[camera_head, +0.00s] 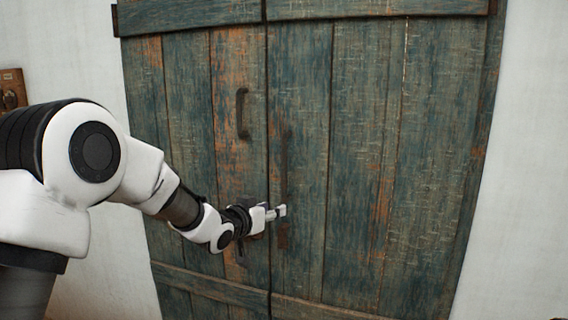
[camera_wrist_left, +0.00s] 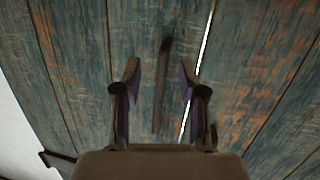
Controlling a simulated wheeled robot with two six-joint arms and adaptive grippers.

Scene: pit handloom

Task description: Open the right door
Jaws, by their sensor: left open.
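The right door (camera_head: 355,150) is a weathered blue-green plank leaf with orange wear. It looks shut, with a dark seam between it and the left leaf. Its long dark upright handle (camera_head: 284,165) is near that seam. My left gripper (camera_head: 281,211) is open at the lower part of this handle. In the left wrist view, the dark handle (camera_wrist_left: 162,85) lies in the gap between the two open fingers (camera_wrist_left: 159,82). I cannot tell whether either finger touches it. My right gripper is in neither view.
The left leaf (camera_head: 185,150) has its own curved dark handle (camera_head: 242,113). A wooden beam (camera_head: 375,8) crosses the top of the doors. White wall (camera_head: 525,180) flanks them, and a small wooden plate (camera_head: 12,88) hangs at far left.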

